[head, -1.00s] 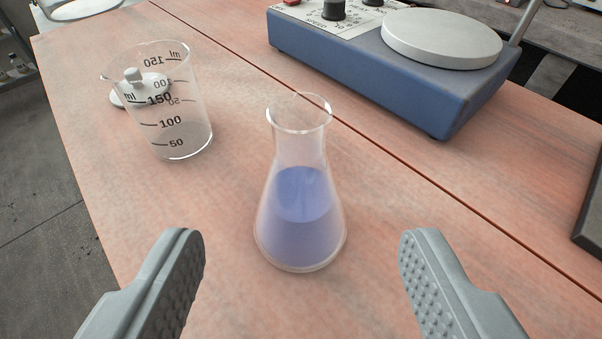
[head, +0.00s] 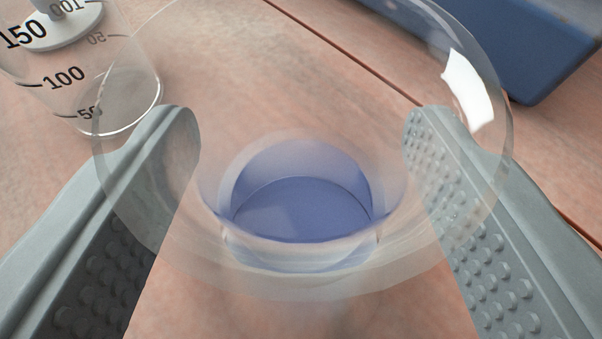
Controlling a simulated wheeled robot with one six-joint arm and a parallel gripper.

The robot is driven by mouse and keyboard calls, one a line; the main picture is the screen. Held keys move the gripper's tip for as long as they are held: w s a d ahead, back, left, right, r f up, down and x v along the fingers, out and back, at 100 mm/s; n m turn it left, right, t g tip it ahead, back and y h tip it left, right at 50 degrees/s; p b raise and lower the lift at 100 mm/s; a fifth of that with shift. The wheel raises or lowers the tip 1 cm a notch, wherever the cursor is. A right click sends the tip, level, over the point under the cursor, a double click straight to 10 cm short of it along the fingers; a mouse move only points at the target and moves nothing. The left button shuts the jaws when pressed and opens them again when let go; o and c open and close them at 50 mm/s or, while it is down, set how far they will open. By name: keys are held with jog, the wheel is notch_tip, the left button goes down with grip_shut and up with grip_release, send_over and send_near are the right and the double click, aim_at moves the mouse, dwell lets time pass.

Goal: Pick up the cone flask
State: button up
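The cone flask (head: 300,210) is clear glass with blue-violet liquid in it. It fills the middle of the head view, seen from above and very close, with its wide round rim near the camera. My gripper (head: 302,135) is open, with one grey studded finger to the left of the flask and one to the right. The flask stands between the fingers, and the rim overlaps both fingertips in the picture. I see no finger closed on the glass. The flask's base is partly hidden by its own rim and liquid.
A clear graduated beaker (head: 110,95) stands close behind the left finger. A white lid-like object (head: 65,30) shows through it. A blue hotplate stirrer (head: 520,45) is at the back right. The wooden bench top (head: 260,50) has a dark seam running diagonally.

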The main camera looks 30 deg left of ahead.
jog(key=shift+w+a+f, duration=0.15)
jog(key=shift+w, duration=0.1)
jog(key=c, duration=1.1)
jog(key=shift+r, duration=5.05)
